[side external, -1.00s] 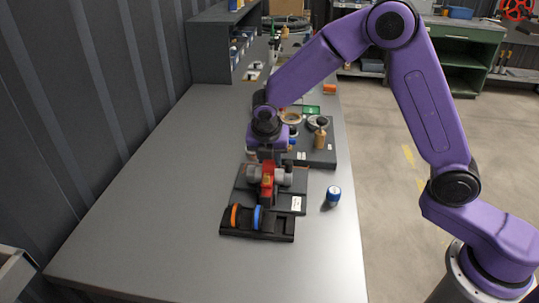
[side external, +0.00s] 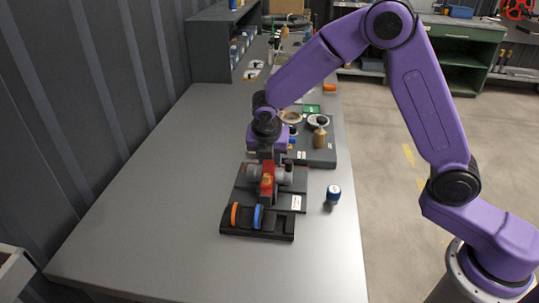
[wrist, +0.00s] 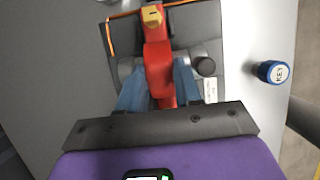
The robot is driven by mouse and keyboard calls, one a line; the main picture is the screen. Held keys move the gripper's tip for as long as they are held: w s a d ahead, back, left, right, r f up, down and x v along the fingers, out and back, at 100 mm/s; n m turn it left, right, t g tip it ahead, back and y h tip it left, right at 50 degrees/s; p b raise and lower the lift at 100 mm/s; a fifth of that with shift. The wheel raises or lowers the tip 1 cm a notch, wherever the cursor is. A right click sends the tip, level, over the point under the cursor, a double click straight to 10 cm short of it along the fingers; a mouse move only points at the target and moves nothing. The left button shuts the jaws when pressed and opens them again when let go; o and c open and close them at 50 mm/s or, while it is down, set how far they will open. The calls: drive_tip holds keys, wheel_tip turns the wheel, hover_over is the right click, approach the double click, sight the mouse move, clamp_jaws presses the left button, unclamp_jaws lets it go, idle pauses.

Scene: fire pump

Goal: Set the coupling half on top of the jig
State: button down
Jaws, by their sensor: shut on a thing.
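My gripper (wrist: 161,88) points down over a dark fixture plate (side external: 245,193) on the bench. Its two fingers are shut on the sides of a red part (wrist: 158,55) with a brass-coloured piece (wrist: 151,16) on it. The red part also shows in the side view (side external: 267,183), below my gripper (side external: 266,157). Grey cylinders (side external: 284,176) show on both sides of the red part. I cannot tell for certain which piece is the coupling half or which is the jig. The fingertips' lower contact is hidden.
A black rack (side external: 282,226) in front holds an orange ring (side external: 234,215) and a blue ring (side external: 258,217). A dark tray (side external: 322,157) with a brass part (side external: 320,138) lies behind. The bench's left side is clear.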

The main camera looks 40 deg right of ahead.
drive_tip(key=shift+f, duration=0.75)
idle(0.7)
drive_tip(key=c, duration=1.1)
unclamp_jaws()
drive_tip(key=shift+r, duration=0.15)
drive_tip(key=shift+r, duration=1.7)
drive_tip(key=o, duration=0.8)
